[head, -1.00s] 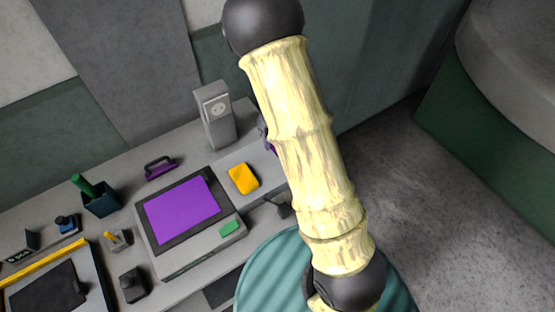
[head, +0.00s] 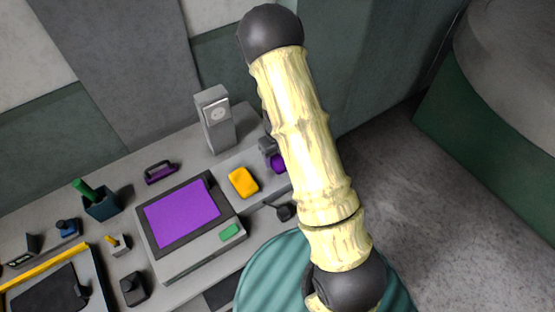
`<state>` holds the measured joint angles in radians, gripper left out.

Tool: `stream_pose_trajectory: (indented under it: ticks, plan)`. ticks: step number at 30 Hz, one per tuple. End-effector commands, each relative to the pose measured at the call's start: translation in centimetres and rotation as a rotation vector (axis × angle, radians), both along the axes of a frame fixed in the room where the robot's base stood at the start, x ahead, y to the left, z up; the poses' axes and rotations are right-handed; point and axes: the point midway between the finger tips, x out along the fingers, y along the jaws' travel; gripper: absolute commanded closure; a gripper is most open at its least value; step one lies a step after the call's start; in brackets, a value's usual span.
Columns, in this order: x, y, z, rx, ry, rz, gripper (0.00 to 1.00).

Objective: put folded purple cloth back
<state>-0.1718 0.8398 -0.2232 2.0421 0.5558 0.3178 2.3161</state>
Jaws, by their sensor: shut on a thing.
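A small purple bundle, which looks like the folded purple cloth (head: 278,163), shows at the left edge of my pale arm, near the right end of the worktop. My gripper (head: 272,154) is a dark grey shape just above it, shut on the cloth. My arm hides much of the gripper and the right side of the cloth. I cannot tell whether the cloth touches the worktop. A flat purple panel (head: 182,213) lies on the grey device to the left, apart from the gripper.
A yellow block (head: 243,182) lies just left of the cloth. A purple-handled tool (head: 160,172), a dark cup (head: 101,203) and a black-bedded tray (head: 50,290) stand further left. A ribbed teal round top (head: 262,270) is in front.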

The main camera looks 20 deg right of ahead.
Motion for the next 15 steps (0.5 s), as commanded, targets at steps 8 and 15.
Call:
stream_pose_trajectory:
  ticks: [8,15]
  plan:
    - [0.0,0.0,-2.6,0.0,0.0,-0.001,0.6]
    - [0.0,0.0,-2.7,0.0,0.0,0.0,0.6]
